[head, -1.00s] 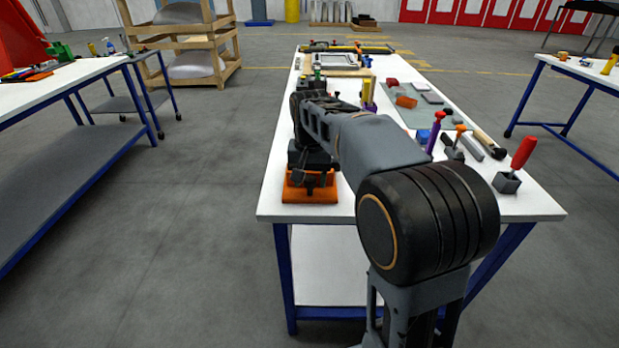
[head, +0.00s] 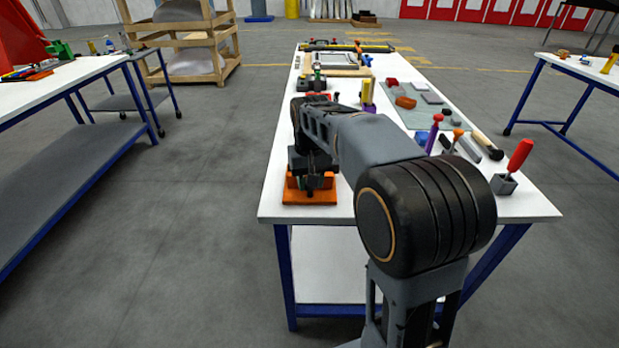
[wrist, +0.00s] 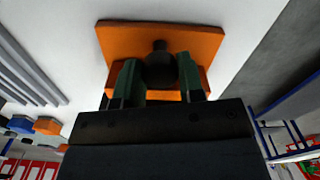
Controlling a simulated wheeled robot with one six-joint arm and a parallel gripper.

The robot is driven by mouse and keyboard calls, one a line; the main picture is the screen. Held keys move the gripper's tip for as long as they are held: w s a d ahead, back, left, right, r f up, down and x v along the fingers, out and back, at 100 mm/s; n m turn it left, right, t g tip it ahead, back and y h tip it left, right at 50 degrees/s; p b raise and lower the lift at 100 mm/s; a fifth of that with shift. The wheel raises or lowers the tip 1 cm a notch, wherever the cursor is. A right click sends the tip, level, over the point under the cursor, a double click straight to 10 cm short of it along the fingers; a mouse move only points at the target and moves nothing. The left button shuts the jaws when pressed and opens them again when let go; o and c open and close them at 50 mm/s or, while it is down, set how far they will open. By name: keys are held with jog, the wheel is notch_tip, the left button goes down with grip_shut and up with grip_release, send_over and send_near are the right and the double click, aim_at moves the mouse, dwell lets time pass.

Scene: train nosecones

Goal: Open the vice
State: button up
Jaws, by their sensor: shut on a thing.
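The orange vice (head: 310,198) stands at the near left corner of the white workbench. In the wrist view its flat orange plate (wrist: 160,38) and a black rounded knob (wrist: 160,66) show. My gripper (wrist: 158,76) has its two dark green fingers on either side of the knob, shut on it. In the head view my gripper (head: 316,182) is low over the vice, partly hidden by my own arm. The vice's jaws cannot be made out.
On the white workbench (head: 440,208), a red-handled tool (head: 519,156) stands in a grey block to the right. Several upright tools and a grey mat (head: 425,117) with red parts lie further back. Another bench (head: 60,88) stands left across open floor.

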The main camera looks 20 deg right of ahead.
jog(key=o, duration=0.9)
